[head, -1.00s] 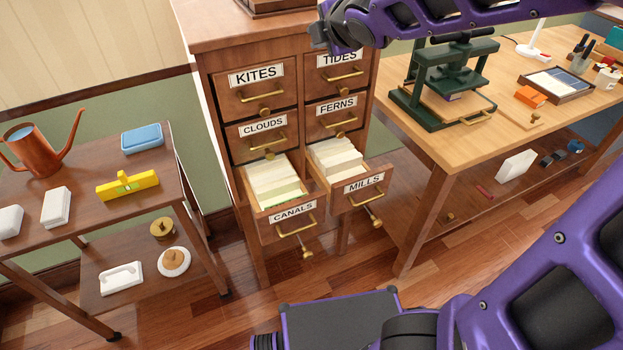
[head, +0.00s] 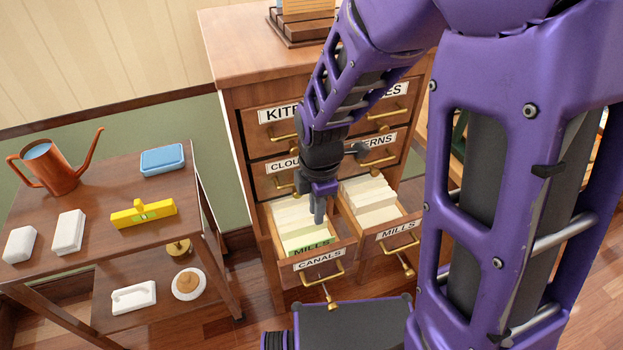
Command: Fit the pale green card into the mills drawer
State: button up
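The pale green card (head: 296,246), lettered MILLS, stands among white cards near the front of the open canals drawer (head: 318,262). The open mills drawer (head: 398,232) is beside it on the right and holds a row of cream cards (head: 370,197). My gripper (head: 319,216) points down over the canals drawer, just behind and above the green card. Its fingers overlap in this view, so I cannot tell how far apart they are. I see no clear contact with the card.
Shut drawers marked KITES, CLOUDS and FERNS sit above the open ones in the wooden cabinet (head: 235,60). A side table (head: 100,245) at the left bears a copper watering can (head: 50,170), a blue box (head: 162,160) and a yellow level (head: 143,212). My arm hides much of the right side.

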jog(key=b, duration=0.2)
send_over(312, 246)
jog(key=f, duration=1)
jog(key=shift+s+d+f, duration=0.2)
jog(key=shift+d+f, duration=0.05)
jog(key=shift+f, duration=0.05)
jog(key=shift+w+a+f+b, duration=0.1)
jog(key=shift+f+b, duration=0.05)
jog(key=shift+f, duration=0.7)
jog(key=shift+w+a+f+b, duration=0.1)
jog(key=shift+w+f+b, duration=0.05)
jog(key=shift+f, duration=0.75)
jog(key=shift+w+a+f+b, duration=0.1)
jog(key=shift+f+b, duration=0.05)
jog(key=shift+f, duration=0.7)
jog(key=shift+f, duration=0.2)
grip_shut()
